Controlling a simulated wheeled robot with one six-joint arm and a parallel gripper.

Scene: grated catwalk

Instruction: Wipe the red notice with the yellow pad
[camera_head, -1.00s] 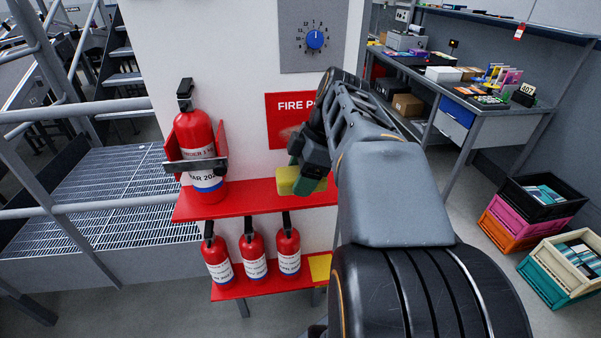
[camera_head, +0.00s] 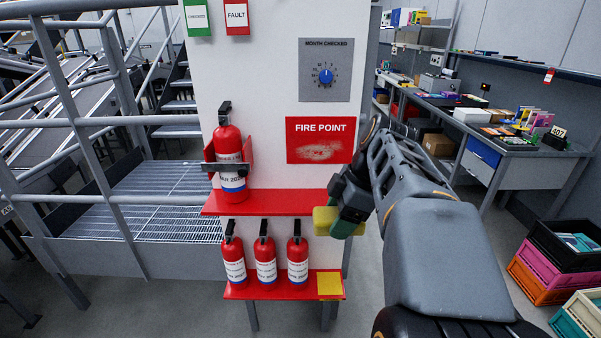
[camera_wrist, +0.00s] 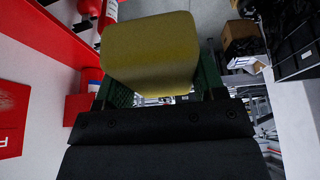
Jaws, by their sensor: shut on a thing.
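The red notice (camera_head: 319,140) reads FIRE POINT and is fixed on the white panel. A pale, smeared patch of dirt lies across its lower half. My gripper (camera_head: 344,213) is shut on the yellow pad (camera_head: 324,219), to the lower right of the notice and apart from it. In the wrist view the yellow pad (camera_wrist: 150,52) fills the top middle, between the jaws. Part of the red notice (camera_wrist: 12,120) shows at the left edge there.
A red shelf (camera_head: 258,203) juts out below the notice, holding a fire extinguisher (camera_head: 230,158). A lower red shelf (camera_head: 275,290) holds several smaller extinguishers and a yellow square (camera_head: 330,285). A dial (camera_head: 326,76) is above the notice. A workbench (camera_head: 500,150) and crates (camera_head: 545,262) stand at right.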

